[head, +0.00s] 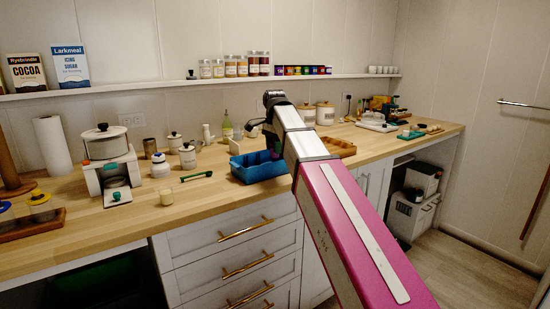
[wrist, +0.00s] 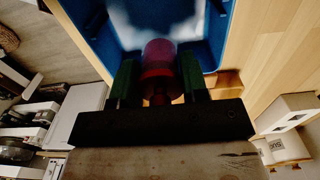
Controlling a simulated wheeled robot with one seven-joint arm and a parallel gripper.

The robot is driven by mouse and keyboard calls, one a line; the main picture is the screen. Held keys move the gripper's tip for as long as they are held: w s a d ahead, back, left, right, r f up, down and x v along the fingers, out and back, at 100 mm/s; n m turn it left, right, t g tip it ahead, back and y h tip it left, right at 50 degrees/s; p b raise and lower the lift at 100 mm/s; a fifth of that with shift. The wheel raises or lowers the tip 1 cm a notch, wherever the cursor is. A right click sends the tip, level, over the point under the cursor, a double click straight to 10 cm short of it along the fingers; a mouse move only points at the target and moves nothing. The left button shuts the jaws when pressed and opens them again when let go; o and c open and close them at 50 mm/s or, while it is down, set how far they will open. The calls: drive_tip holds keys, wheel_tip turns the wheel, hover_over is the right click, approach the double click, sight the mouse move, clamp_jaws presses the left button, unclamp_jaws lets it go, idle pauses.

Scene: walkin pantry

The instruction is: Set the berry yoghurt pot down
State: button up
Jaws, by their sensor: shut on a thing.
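The berry yoghurt pot (wrist: 160,54), purple-red with a darker red lower part, is between the green fingers of my gripper (wrist: 158,68) in the wrist view. My gripper is shut on it. Behind the pot in that view is the inside of a blue crate (wrist: 215,32) with a pale, bright floor. Whether the pot touches the crate cannot be told. In the head view the blue crate (head: 262,172) stands near the counter's front edge, left of my arm.
The wooden counter (head: 225,195) holds a wooden tray (head: 338,147) right of the crate. Some bare wood lies left of the crate. A shelf (head: 160,85) runs above.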

sight(275, 157)
drive_tip(key=shift+f, duration=2.05)
drive_tip(key=shift+f, duration=0.15)
drive_tip(key=o, duration=1.2)
wheel_tip(275, 157, up, 12)
drive_tip(key=shift+r, duration=0.2)
